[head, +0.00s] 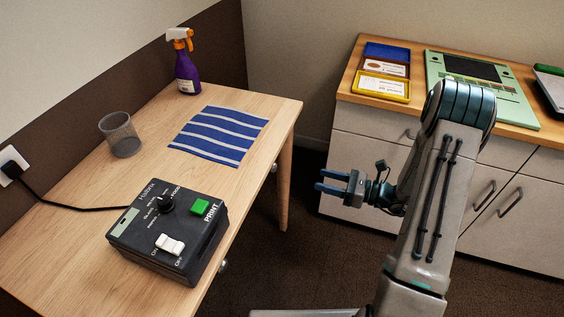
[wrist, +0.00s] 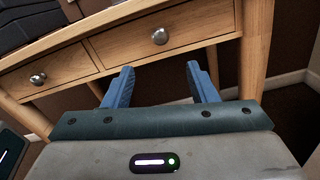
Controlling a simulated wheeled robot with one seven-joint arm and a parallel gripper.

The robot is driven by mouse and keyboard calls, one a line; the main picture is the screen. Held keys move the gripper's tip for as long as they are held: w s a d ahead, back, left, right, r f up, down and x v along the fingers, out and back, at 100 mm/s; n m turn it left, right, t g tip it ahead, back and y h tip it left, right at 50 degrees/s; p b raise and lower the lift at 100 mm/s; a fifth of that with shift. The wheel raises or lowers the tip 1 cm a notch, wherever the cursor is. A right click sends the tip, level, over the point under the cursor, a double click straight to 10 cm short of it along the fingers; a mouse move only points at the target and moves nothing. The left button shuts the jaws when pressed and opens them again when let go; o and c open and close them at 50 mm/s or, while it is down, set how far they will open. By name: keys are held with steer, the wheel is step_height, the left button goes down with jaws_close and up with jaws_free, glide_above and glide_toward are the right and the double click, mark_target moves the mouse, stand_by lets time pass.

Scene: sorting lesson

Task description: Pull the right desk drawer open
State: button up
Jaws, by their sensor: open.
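The right desk drawer (wrist: 142,50) is in the wrist view, its wooden front flush with the desk frame, so it looks shut. Its round metal knob (wrist: 160,36) sits ahead of my fingers. In the head view the desk top hides most of the drawer front, but the knob (head: 273,168) shows below the edge. My gripper (head: 320,181) is open and empty, off to the right of the desk in the head view, pointing towards it. In the wrist view its two blue fingers (wrist: 160,76) are apart, below the knob and not touching it.
The left drawer (wrist: 65,72) also looks shut, with its own knob. The desk (head: 262,118) bears a black control box (head: 130,240), a striped cloth (head: 218,135), a mesh cup (head: 121,135) and a purple spray bottle (head: 187,72). A cabinet (head: 372,128) stands behind my arm.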

mark_target(276, 168)
steer(key=b+x, duration=0.1)
steer(key=x, duration=1.2)
steer(key=shift+w+a+f, duration=0.1)
steer(key=shift+a, duration=0.25)
jaws_close()
steer(key=shift+d, duration=0.15)
